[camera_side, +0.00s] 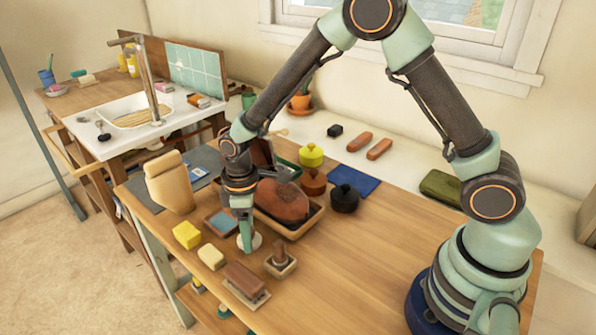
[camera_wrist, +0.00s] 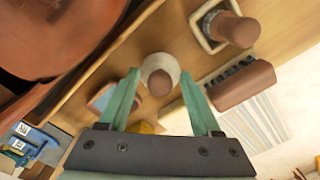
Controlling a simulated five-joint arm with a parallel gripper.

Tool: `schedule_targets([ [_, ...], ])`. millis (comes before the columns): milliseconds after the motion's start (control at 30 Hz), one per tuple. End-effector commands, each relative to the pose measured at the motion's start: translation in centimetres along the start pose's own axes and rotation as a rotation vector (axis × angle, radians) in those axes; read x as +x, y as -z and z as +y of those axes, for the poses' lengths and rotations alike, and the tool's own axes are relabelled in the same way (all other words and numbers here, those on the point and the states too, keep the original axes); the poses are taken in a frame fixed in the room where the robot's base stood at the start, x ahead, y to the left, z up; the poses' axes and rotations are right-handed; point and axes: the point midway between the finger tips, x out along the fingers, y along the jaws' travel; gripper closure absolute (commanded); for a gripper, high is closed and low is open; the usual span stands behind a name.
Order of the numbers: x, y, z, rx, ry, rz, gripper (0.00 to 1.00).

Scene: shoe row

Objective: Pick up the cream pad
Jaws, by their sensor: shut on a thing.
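The cream pad (camera_side: 257,240) is a small round pale disc under my gripper (camera_side: 246,238), near the front edge of the wooden table. In the wrist view the cream pad (camera_wrist: 152,64) shows as a pale disc with a brown knob on it. The two green fingers of my gripper (camera_wrist: 160,78) stand on either side of the knob, shut on the pad. The fingers partly cover the pad in the side view. I cannot tell whether its underside touches the table.
A tray with a brown shoe (camera_side: 283,200) stands close behind. A yellow sponge (camera_side: 186,234), a cream block (camera_side: 211,257), a brown brush (camera_side: 244,279) and a knobbed dauber (camera_side: 280,258) lie around the pad. A black pot (camera_side: 344,199) stands right. The table's right front is clear.

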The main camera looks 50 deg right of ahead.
Motion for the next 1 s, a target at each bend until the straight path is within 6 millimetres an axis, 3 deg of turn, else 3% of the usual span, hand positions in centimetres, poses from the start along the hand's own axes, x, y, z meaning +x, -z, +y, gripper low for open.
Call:
schedule_targets([
  [167,-4.0,0.1,0.1,0.000,-0.004,0.007,1.00],
  [400,-10.9,0.1,0.1,0.000,-0.004,0.007,1.00],
  [600,-15.3,0.1,0.0,0.000,-0.003,0.005,1.00],
  [800,-17.8,0.0,0.0,0.000,-0.001,0.002,1.00],
  [1000,-18.4,0.0,0.0,0.000,0.000,0.000,1.00],
])
